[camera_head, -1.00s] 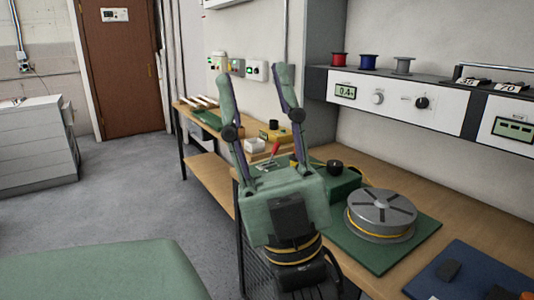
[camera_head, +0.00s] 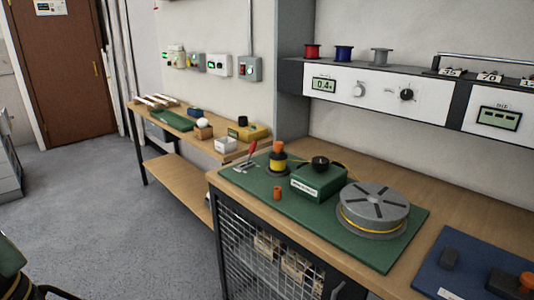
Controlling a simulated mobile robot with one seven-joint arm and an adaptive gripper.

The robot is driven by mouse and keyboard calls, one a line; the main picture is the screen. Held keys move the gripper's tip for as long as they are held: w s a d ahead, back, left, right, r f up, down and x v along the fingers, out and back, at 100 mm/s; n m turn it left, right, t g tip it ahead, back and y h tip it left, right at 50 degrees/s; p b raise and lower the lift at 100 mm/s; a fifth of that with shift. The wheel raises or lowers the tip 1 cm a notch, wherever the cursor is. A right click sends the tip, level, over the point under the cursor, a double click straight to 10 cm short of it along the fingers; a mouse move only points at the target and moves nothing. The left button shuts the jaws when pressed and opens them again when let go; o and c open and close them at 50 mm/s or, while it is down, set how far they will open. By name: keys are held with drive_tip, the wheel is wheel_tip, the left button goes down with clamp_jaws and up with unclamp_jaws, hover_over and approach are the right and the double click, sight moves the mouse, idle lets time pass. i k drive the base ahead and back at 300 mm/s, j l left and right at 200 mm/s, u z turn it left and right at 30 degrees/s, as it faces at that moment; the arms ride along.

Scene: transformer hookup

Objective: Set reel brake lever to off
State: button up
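A grey reel (camera_head: 374,204) wound with yellow wire lies flat on the green mat (camera_head: 388,252) on the near bench. A small lever with a red handle (camera_head: 252,148) stands tilted on a metal base at the mat's far left corner. It looks like the brake lever, but no label on it is readable and I cannot tell its setting. A green box (camera_head: 318,183) with a black round knob on top stands between the lever and the reel. My gripper's fingers are out of view; only a dark green and black part of my arm shows at the bottom left.
A yellow-and-black spool (camera_head: 278,160) and a small orange cylinder (camera_head: 277,193) stand near the lever. A blue mat (camera_head: 440,290) lies at right. An instrument shelf (camera_head: 385,95) overhangs the bench's back. A second bench (camera_head: 170,170) stands behind; open floor lies left.

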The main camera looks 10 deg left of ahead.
sight(253, 146)
drive_tip(key=u, duration=0.25)
drive_tip(key=i+j+u, duration=0.15)
drive_tip(key=i+j, duration=0.65)
drive_tip(key=j, duration=0.1)
